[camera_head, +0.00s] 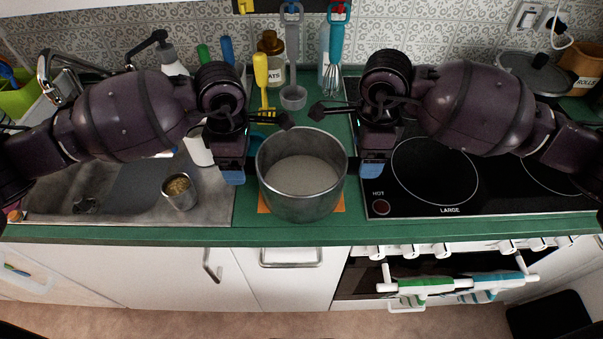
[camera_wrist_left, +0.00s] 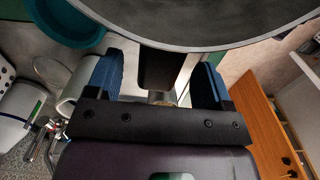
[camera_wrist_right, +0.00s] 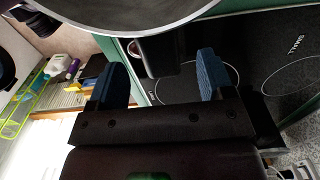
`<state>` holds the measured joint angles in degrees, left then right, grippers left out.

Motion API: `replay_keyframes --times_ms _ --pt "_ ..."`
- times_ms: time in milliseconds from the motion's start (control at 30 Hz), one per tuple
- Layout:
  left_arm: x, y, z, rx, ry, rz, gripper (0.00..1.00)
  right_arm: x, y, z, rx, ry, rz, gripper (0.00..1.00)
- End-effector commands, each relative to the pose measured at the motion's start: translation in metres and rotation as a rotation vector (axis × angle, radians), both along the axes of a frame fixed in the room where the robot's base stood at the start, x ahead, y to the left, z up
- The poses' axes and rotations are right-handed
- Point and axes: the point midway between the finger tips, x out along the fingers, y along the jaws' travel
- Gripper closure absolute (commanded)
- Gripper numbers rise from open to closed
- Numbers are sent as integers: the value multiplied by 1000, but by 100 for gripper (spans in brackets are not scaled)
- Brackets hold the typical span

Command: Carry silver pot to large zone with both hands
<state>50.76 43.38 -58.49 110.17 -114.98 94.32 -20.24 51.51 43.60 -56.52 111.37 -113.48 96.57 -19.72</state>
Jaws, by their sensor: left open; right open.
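The silver pot (camera_head: 301,205) stands upright on an orange mat (camera_head: 264,209) on the green counter. It has a dark handle on each side. My left gripper (camera_head: 233,176) is open at the pot's left side; in the left wrist view the left handle (camera_wrist_left: 158,68) lies between its blue fingers. My right gripper (camera_head: 372,168) is open at the right side; in the right wrist view the right handle (camera_wrist_right: 155,55) lies between or just ahead of its fingers. The large zone (camera_head: 435,172), a ringed cooktop area marked LARGE, is to the right of the pot.
The sink (camera_head: 110,190) with a small metal cup (camera_head: 180,192) is at left. A lidded pan (camera_head: 535,75) sits at the back right. The LARGE ring looks clear.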

Motion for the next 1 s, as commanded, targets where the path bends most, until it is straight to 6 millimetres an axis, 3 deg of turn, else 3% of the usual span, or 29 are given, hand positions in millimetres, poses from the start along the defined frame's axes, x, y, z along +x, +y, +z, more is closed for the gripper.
replay_keyframes --times_ms 300,733,767,1000 --pt "0 0 -37 -2 0 1 26 0 0 -37 0 1 0 26" --pt "0 0 -44 -1 -1 0 26 0 0 -44 0 0 1 26" --pt "0 0 -44 -1 -1 0 27 0 0 -44 0 0 1 27" --pt "0 0 -44 -1 -1 0 64 0 0 -44 0 0 1 64"
